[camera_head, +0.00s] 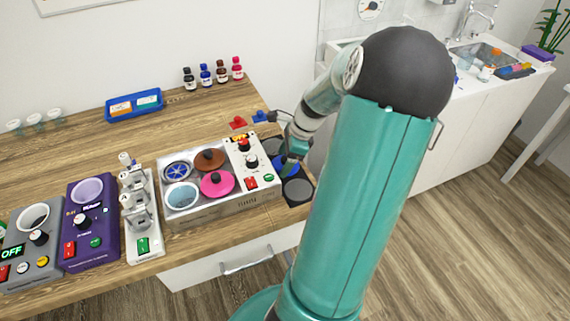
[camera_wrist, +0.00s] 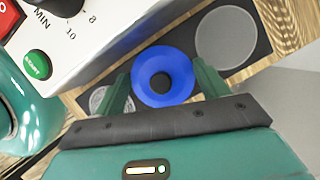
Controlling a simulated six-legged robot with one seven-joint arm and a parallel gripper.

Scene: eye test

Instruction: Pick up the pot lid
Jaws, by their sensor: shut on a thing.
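A round blue pot lid (camera_wrist: 180,60) with a dark middle sits between the two green fingers of my gripper (camera_wrist: 165,85) in the wrist view. The fingers are shut on it at opposite sides. In the head view the blue lid (camera_head: 287,164) is partly hidden by my gripper (camera_head: 291,158), over a dark mat (camera_head: 297,190) right of a grey bath unit. I cannot tell whether it touches the mat. A brown lid (camera_head: 209,159) and a pink lid (camera_head: 217,184) sit in the bath's openings.
The bath unit (camera_head: 222,207) with its knob panel (camera_head: 250,160) stands close left of my gripper. Purple (camera_head: 90,220) and grey (camera_head: 30,245) devices stand further left. Small bottles (camera_head: 213,75) and a blue tray (camera_head: 134,106) are at the back. The table's right edge is near.

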